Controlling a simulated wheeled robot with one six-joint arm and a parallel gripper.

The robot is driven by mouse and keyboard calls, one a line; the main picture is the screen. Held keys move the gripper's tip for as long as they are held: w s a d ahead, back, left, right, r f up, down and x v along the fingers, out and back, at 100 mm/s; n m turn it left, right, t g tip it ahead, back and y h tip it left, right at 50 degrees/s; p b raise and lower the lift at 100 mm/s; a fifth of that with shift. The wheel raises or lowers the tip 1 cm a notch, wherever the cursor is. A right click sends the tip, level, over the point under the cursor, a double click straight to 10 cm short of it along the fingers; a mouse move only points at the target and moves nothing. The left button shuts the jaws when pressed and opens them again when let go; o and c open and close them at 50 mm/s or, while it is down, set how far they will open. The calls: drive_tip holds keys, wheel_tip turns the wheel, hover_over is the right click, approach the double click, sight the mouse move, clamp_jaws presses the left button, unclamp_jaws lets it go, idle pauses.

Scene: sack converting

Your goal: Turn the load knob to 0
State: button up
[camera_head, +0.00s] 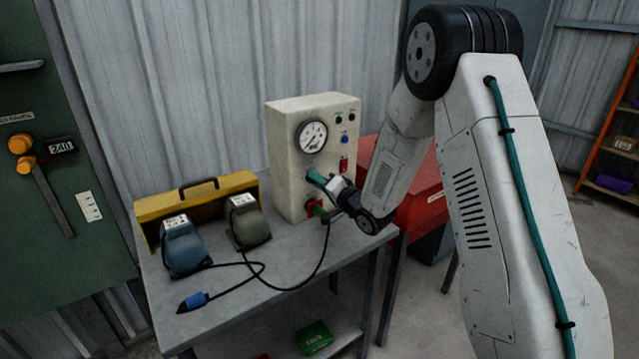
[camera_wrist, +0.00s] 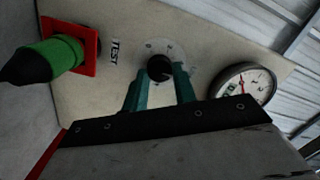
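The load knob (camera_wrist: 159,68) is a small round black knob on a pale dial plate with small marks around it, on the front of a cream test box (camera_head: 285,160). Its setting is too small to read. My gripper (camera_wrist: 161,72) has its two teal fingers apart, one on each side of the knob. I cannot tell whether they touch it. In the head view my gripper (camera_head: 318,178) is at the box's front face, below the gauge (camera_head: 312,136), and hides the knob. The gauge also shows in the wrist view (camera_wrist: 243,87), right of the knob.
A green plug (camera_wrist: 50,60) sits in a red socket near a "TEST" label, with its cable on the grey bench (camera_head: 240,300). Two motor-like units (camera_head: 184,247) (camera_head: 246,222) and a yellow case (camera_head: 160,212) stand left. A red box (camera_head: 425,190) is behind my arm.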

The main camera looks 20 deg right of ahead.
drive_tip(key=shift+c, duration=0.8)
